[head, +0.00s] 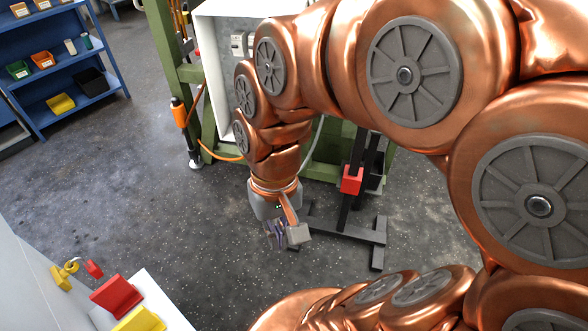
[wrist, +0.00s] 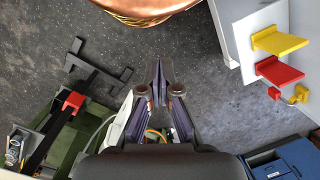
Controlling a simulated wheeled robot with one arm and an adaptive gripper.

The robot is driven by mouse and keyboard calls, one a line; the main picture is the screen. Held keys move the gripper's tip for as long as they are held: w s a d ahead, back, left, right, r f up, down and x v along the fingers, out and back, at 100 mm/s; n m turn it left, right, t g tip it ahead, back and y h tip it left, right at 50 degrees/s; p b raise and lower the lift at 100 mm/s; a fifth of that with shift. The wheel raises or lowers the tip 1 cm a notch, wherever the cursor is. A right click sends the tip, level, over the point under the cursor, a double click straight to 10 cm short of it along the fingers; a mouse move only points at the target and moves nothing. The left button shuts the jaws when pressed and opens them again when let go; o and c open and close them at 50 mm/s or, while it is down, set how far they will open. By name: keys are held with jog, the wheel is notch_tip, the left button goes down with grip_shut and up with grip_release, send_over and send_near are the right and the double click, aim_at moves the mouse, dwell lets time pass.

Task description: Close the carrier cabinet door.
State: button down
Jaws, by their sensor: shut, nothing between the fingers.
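A white cabinet (head: 212,48) with grey switch boxes inside is mounted on a green frame (head: 160,38) at the top of the head view. It appears open at the front. My arm covers much of it, and I cannot make out its door clearly. My gripper (head: 283,238) points down over the grey floor, in front of the frame and apart from the cabinet. In the wrist view its fingers (wrist: 158,72) come together at the tips with nothing between them. A white panel edge (wrist: 117,122) shows just left of the fingers there.
A black stand with a red block (head: 351,180) is right of my gripper. A pale structure (head: 30,275) with red (head: 116,296) and yellow (head: 139,321) plates is at lower left. Blue shelves (head: 62,84) hold bins at upper left. The floor between is clear.

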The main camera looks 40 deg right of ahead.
jog(key=w+d+f+m+t+y+b, duration=0.1)
jog(key=w+d+f+m+y+b, duration=0.15)
jog(key=w+m, duration=0.2)
jog(key=w+d+f+m+t+y+b, duration=0.1)
jog(key=w+d+f+m+b, duration=0.25)
jog(key=w, duration=0.25)
jog(key=w+d+f+m+t+y+b, duration=0.1)
jog(key=w+d+f+m+b, duration=0.15)
jog(key=w+m+b, duration=0.2)
jog(key=w+d+f+m+t+b, duration=0.1)
jog(key=d+f+m+t+b, duration=0.2)
jog(key=d, duration=0.4)
jog(key=w+d+f+m+t+y+b, duration=0.1)
jog(key=d+f+m+b, duration=0.1)
jog(key=d+m, duration=0.45)
jog(key=w+d+f+m+t+b, duration=0.1)
jog(key=w+d+f+m+b, duration=0.15)
jog(key=d, duration=0.55)
jog(key=w+a+r+x, duration=0.1)
jog(key=x, duration=1.1)
jog(key=shift+a+r+b, duration=0.2)
jog(key=shift+r+b, duration=0.1)
jog(key=shift+r, duration=0.15)
jog(key=shift+w+a+t, duration=0.1)
jog(key=shift+t, duration=0.2)
